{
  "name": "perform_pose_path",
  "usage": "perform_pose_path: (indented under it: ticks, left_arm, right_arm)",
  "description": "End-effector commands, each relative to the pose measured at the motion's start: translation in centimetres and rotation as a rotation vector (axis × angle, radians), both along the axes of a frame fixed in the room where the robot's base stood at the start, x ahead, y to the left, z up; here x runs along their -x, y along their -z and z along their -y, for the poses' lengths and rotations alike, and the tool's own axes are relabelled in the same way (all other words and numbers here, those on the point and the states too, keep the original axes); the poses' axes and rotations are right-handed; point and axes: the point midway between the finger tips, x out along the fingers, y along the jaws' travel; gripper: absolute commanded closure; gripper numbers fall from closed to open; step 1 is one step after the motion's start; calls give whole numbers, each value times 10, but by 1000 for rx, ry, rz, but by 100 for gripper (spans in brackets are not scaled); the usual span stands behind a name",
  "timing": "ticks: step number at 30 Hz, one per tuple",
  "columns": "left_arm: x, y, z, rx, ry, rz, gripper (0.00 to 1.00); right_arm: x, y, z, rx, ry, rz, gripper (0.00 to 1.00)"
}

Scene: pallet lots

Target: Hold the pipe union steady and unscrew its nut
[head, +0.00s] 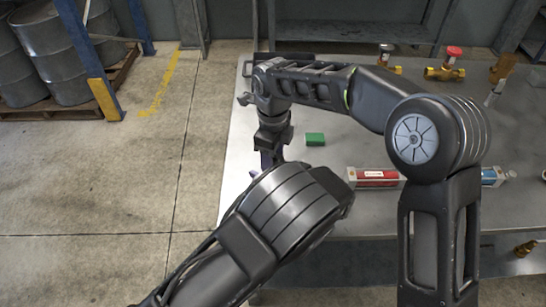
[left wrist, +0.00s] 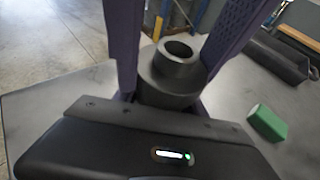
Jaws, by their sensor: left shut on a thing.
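The dark grey pipe union (left wrist: 168,75) stands upright in the left wrist view, a stepped round body with a hollow top. My left gripper (left wrist: 180,62) is shut on it, with one purple finger on either side. In the head view, my arms cover the union. A bit of purple finger shows there beside the bench's left part, but I cannot tell whose it is. My right arm reaches across to the left over the bench, and its gripper's jaws cannot be made out. The nut cannot be told apart from the body.
A green block (head: 315,139) lies on the grey bench (head: 340,215). A red-labelled case (head: 375,177) and a blue one (head: 492,178) lie nearer. Brass valves, one red-capped (head: 446,66), stand at the back right. Drums (head: 65,50) on a pallet stand left; the floor between is clear.

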Motion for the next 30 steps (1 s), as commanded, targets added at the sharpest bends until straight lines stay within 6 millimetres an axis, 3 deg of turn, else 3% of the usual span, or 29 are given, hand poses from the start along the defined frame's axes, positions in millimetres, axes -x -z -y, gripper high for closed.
perform_pose_path:
  ticks: [17, 18, 25, 30]
  left_arm:
    - [0, 0, -1, -1, -1, 0, 100]
    - [0, 0, -1, -1, -1, 0, 100]
    - [0, 0, 0, -1, -1, 0, 100]
    - [0, 0, 0, -1, -1, 0, 100]
  right_arm:
    - [0, 0, 0, 0, 0, 0, 93]
    - [0, 0, 0, 0, 0, 0, 44]
    - [0, 0, 0, 0, 0, 0, 25]
    - [0, 0, 0, 0, 0, 0, 23]
